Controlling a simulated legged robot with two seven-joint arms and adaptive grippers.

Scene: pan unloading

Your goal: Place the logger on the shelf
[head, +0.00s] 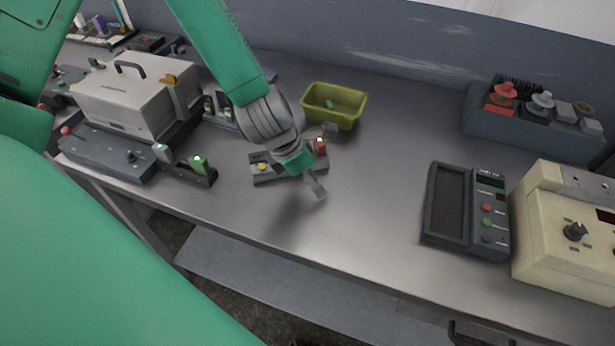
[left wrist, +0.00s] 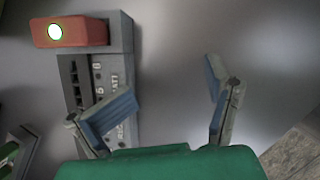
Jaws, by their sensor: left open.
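A small red block (left wrist: 80,32) with a lit green-white round window sits at the end of a grey station with numbered slots (left wrist: 100,75); I cannot tell for sure whether it is the logger. In the head view the red block (head: 320,146) shows at the right end of this station (head: 262,168), partly hidden by my gripper. My left gripper (head: 318,163) is open and empty above the station's right end, and its fingers (left wrist: 165,90) point past the slots in the left wrist view. No shelf can be told for certain. My right gripper is not in view.
A yellow-green bin (head: 335,103) stands behind the gripper. A white case (head: 130,95) and a dark rack with a green-lit block (head: 198,161) stand left. A dark-trayed device (head: 465,210) and a cream box (head: 565,235) stand right. The middle right of the bench is clear.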

